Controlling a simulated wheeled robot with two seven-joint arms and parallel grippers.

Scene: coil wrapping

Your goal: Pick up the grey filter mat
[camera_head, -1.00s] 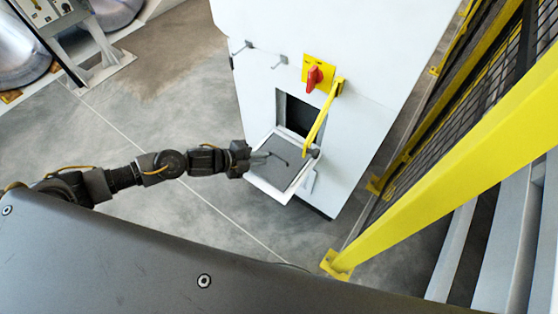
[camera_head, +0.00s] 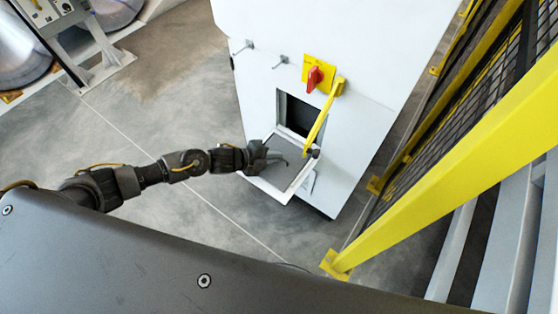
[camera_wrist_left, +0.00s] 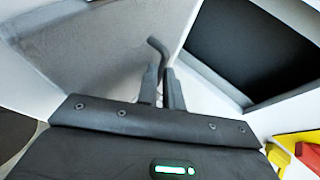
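The grey filter mat (camera_head: 291,159) is a flat grey sheet at the white flap tray (camera_head: 268,189) below the cabinet's dark opening. It also shows large at the upper left of the left wrist view (camera_wrist_left: 95,45). My left gripper (camera_head: 279,158) reaches in from the left at the mat's near left edge. In the left wrist view its fingers (camera_wrist_left: 160,82) are close together on the mat's edge. My right gripper is in neither view.
The white cabinet (camera_head: 355,60) has a dark opening (camera_head: 298,115), a red switch (camera_head: 314,77) and a yellow handle bar (camera_head: 322,118) close to the mat's right. A yellow fence (camera_head: 450,165) stands at the right. The floor (camera_head: 190,110) left of the cabinet is clear.

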